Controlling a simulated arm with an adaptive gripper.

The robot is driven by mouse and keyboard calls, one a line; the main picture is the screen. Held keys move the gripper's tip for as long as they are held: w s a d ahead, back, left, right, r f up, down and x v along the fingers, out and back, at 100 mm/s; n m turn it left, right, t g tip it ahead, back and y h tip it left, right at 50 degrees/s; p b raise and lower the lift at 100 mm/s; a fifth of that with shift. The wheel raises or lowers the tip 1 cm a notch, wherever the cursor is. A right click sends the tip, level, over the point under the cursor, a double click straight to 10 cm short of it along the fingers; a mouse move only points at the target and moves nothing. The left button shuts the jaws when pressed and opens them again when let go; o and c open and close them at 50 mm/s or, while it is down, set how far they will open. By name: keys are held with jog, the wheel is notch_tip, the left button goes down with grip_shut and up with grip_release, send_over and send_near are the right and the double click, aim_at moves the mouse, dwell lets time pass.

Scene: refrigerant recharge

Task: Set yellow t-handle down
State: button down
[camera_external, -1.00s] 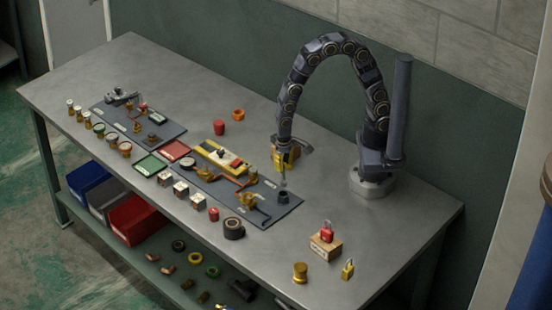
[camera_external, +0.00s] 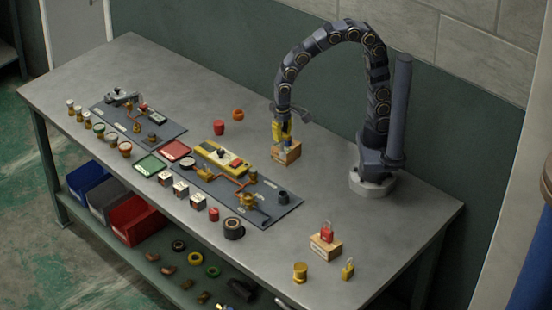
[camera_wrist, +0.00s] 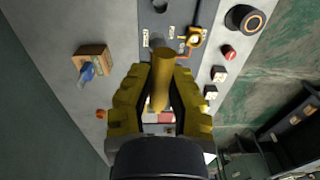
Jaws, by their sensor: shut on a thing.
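In the wrist view, the yellow t-handle (camera_wrist: 161,72) is held between the yellow fingers of my gripper (camera_wrist: 158,105); its rounded shaft points away from the camera. In the external view my gripper (camera_external: 283,131) hangs over the table behind the right-hand dark panel, just above or in front of a small wooden block (camera_external: 290,153). The t-handle is hard to tell from the yellow fingers there. The block also shows left of the fingers in the wrist view (camera_wrist: 94,55), with a blue piece (camera_wrist: 86,74) at it.
The dark panel (camera_external: 283,211) with copper pipe and brass fittings lies in front. A wooden block with a red padlock (camera_external: 327,232), a yellow padlock (camera_external: 347,267) and a brass cylinder (camera_external: 300,272) stand front right. Bare tabletop (camera_external: 335,200) lies between.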

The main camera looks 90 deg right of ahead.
jog(key=w+d+m, duration=0.2)
jog(key=d+m, duration=0.8)
jog(key=d, duration=0.8)
jog(key=s+d+m, duration=0.3)
jog(key=d+m, duration=0.1)
jog(key=d, duration=0.4)
jog(key=s+d+m, duration=0.2)
jog(key=d+m, duration=0.2)
jog(key=d, duration=0.3)
jog(key=shift+w+d+f, duration=1.45)
jog(key=shift+w+f, duration=0.3)
jog(key=shift+f, duration=1.3)
jog(key=shift+w+d+f, duration=1.5)
jog(key=shift+w+f, duration=0.25)
jog(key=shift+f, duration=1.25)
jog(key=shift+w+d+f, duration=1.45)
jog(key=shift+w+f, duration=0.3)
jog(key=shift+f, duration=1.3)
jog(key=shift+f, duration=0.1)
